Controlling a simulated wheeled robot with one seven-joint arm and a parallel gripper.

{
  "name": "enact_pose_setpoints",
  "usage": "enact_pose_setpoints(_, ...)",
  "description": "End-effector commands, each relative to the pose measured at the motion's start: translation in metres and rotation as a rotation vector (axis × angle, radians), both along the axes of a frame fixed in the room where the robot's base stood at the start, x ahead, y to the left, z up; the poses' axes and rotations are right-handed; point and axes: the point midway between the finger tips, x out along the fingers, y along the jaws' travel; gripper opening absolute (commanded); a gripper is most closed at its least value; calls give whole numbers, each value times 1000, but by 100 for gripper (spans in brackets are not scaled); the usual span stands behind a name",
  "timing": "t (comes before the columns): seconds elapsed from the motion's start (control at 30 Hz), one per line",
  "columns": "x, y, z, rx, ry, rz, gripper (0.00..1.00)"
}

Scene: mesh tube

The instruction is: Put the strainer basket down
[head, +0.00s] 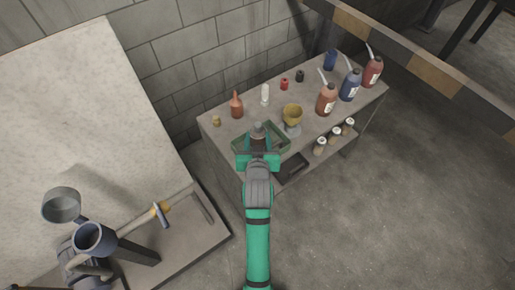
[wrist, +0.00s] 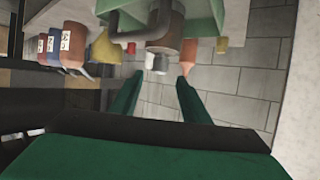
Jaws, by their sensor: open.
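A small brown cylinder with a grey collar (wrist: 165,22), which I take to be the strainer basket, is at the green tray (wrist: 203,18) in the upside-down wrist view. In the head view its grey top (head: 258,130) shows above the tray (head: 283,136) on the workbench; my gripper hides part of it. I cannot make out mesh on it. My gripper (head: 259,146) is open at the near side of the tray. In the wrist view its two green fingers (wrist: 158,84) are apart with nothing between them, and the cylinder is beyond their tips.
Several larger bottles (head: 327,99) stand at right. A dark tray (head: 291,166) and small jars (head: 334,134) are near the front. A block wall is behind.

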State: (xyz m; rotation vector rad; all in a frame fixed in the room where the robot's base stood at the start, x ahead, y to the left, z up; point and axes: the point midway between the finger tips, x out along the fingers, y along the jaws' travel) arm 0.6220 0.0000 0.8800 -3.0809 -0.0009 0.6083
Motion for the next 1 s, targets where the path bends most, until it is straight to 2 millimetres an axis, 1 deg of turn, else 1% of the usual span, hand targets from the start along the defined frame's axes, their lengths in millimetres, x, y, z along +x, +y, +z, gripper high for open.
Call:
enact_pose_setpoints(0.17,-32,-1,-23,-4,-2,2,42)
enact_pose_setpoints(0.27,-60,-4,-39,-8,-12,0,42)
enact_pose_setpoints(0.37,-92,-8,-52,-10,-23,-6,42)
enact_pose_setpoints(0.4,-105,-9,-56,-12,-29,-7,42)
enact_pose_setpoints(0.53,-150,-9,-67,-14,-46,-5,42)
enact_pose_setpoints(0.63,-186,-7,-72,-14,-59,0,42)
enact_pose_setpoints(0.77,-231,-5,-71,-14,-77,6,42)
enact_pose_setpoints(0.8,-245,-4,-70,-13,-83,7,42)
enact_pose_setpoints(0.87,-265,-3,-66,-13,-91,8,42)
enact_pose_setpoints(1.0,-311,-2,-54,-10,-109,7,42)
